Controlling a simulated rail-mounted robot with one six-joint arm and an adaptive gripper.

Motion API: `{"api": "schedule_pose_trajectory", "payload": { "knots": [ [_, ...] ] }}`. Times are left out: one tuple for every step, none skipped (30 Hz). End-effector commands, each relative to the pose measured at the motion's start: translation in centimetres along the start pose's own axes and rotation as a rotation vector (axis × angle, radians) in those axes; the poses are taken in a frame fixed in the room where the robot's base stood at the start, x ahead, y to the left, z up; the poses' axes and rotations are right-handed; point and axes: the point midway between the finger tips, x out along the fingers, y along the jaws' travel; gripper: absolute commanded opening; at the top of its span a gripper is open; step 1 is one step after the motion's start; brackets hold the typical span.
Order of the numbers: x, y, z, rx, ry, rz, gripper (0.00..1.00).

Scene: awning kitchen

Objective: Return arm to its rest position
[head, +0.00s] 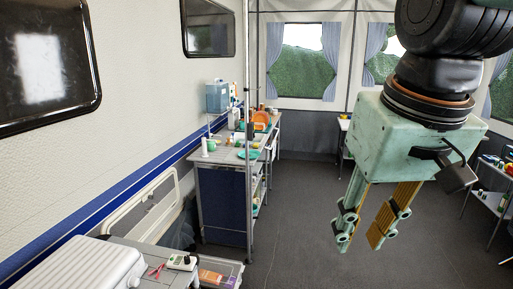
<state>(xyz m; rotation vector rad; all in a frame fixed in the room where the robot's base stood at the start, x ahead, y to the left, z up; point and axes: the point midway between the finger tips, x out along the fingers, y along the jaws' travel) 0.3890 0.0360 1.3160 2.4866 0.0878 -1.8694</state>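My gripper (360,238) hangs in the right half of the head view, with its two fingers pointing down. A clear gap shows between the fingers, and nothing is held between them. My pale green wrist housing is above it, and the dark arm links run up out of the top of the picture. The gripper is in the air above the grey floor (310,262), apart from all furniture. Most of the arm is out of view.
A blue-sided counter (222,205) with several small items stands along the caravan wall at the left. A vertical pole (248,130) rises at its front. A white ribbed box (85,265) is at the lower left. Shelves (492,200) stand at the right edge. The middle floor is clear.

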Motion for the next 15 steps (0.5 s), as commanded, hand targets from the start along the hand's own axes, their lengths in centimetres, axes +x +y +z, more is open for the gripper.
{"api": "schedule_pose_trajectory", "payload": {
  "knots": [
    [-0.2, 0.3, 1.0, 0.006, 0.006, 0.002, 0.27],
    [-0.3, 0.5, 1.4, 0.008, 0.009, 0.003, 0.27],
    [-0.4, 0.7, 2.2, 0.011, 0.012, 0.005, 0.27],
    [-0.4, 0.9, 2.7, 0.014, 0.014, 0.006, 0.27],
    [-0.5, 1.0, 3.2, 0.016, 0.017, 0.007, 0.27],
    [-0.6, 1.2, 3.9, 0.018, 0.021, 0.009, 0.27],
    [-0.6, 1.3, 4.4, 0.020, 0.023, 0.010, 0.27],
    [-0.6, 1.5, 4.9, 0.023, 0.025, 0.011, 0.27],
    [-0.7, 1.7, 5.6, 0.026, 0.029, 0.013, 0.27],
    [-0.7, 1.8, 6.1, 0.028, 0.031, 0.014, 0.27],
    [-0.7, 1.9, 6.6, 0.030, 0.034, 0.015, 0.27],
    [-0.7, 2.0, 7.3, 0.033, 0.038, 0.017, 0.27],
    [-0.7, 2.1, 7.8, 0.036, 0.040, 0.018, 0.27],
    [-0.7, 2.3, 8.3, 0.038, 0.042, 0.019, 0.27],
    [-0.7, 2.4, 8.9, 0.041, 0.045, 0.021, 0.27]
  ]
}}
